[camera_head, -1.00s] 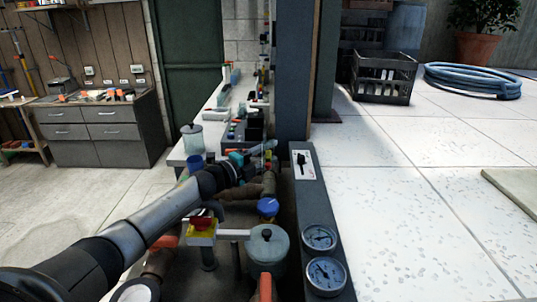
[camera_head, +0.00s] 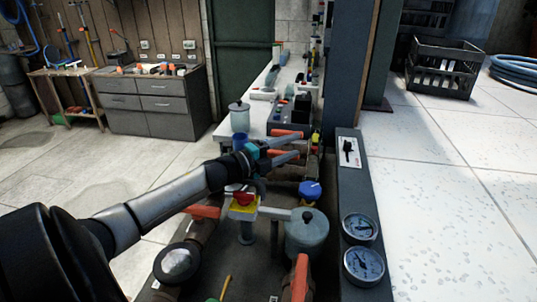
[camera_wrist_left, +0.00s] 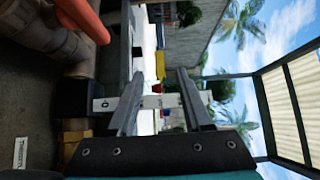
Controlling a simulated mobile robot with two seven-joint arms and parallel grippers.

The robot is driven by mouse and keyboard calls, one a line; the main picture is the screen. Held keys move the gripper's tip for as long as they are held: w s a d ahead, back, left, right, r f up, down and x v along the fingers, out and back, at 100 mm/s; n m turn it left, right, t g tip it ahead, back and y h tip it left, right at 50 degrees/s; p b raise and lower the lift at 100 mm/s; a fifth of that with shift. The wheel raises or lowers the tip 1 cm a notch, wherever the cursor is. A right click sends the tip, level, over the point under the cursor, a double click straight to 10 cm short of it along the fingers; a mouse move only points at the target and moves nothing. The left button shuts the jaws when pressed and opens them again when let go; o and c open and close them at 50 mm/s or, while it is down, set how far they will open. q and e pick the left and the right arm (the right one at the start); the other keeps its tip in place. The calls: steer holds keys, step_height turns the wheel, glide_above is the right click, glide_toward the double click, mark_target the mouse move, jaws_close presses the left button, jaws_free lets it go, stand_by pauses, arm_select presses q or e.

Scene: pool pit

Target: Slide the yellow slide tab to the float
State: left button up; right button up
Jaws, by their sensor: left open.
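My left gripper (camera_head: 288,146) is open and empty, its two fingers pointing right above the pipes; it also shows in the left wrist view (camera_wrist_left: 160,105). A small yellow piece (camera_head: 316,137) shows just beyond the fingertips; I cannot tell for sure that it is the slide tab. In the left wrist view a yellow piece (camera_wrist_left: 160,66) shows between the fingers, apart from them. A yellow block with a red knob (camera_head: 243,208) stands nearer, below my left arm. I cannot make out the float. My right gripper is not in view.
A grey panel (camera_head: 350,190) with two gauges (camera_head: 362,246) stands to the right of the pipes. A grey round pot (camera_head: 307,235) and a blue cap (camera_head: 310,190) lie below the gripper. A lidded jar (camera_head: 239,118) stands on the white counter.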

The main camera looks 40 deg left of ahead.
arm_select(q)
steer(key=v, duration=0.6)
steer(key=shift+s, duration=0.2)
steer(key=shift+a, duration=0.1)
stand_by(0.4)
